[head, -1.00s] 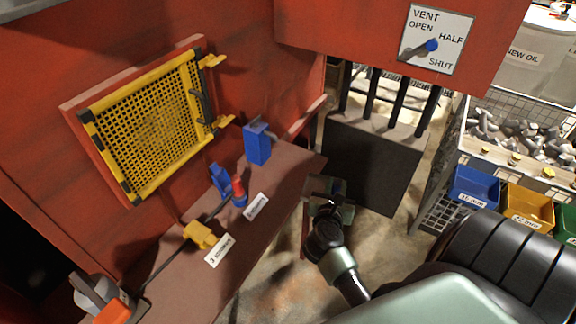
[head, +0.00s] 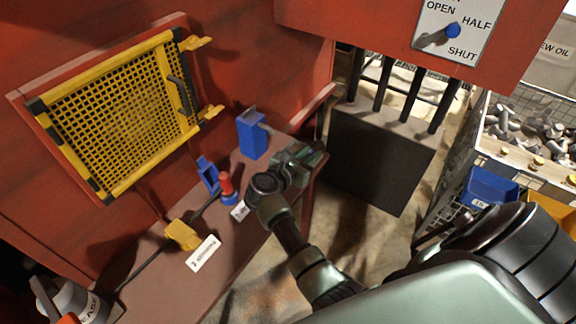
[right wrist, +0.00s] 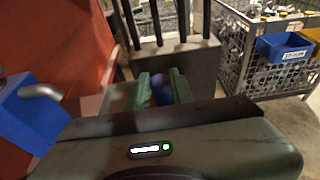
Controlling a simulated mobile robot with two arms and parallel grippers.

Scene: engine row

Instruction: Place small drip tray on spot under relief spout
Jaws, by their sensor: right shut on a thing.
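A blue block (head: 252,136) stands on the brown bench top against the red wall. Its short grey spout shows in the right wrist view (right wrist: 40,91); I take this for the relief spout. My right gripper (head: 303,160) is over the right end of the bench, just right of the block. In the right wrist view its green fingers (right wrist: 161,89) are shut on a small dark-blue thing (right wrist: 160,92), mostly hidden. I cannot tell its shape or whether it is the drip tray. The spot under the spout is not clearly seen. My left gripper is not in view.
On the bench (head: 225,262) are a red-and-blue fitting (head: 227,188), a yellow fitting (head: 182,235) on a dark line, and white labels. A yellow mesh guard (head: 120,112) is on the wall. A dark block (head: 380,160) stands past the bench end; bins are at right.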

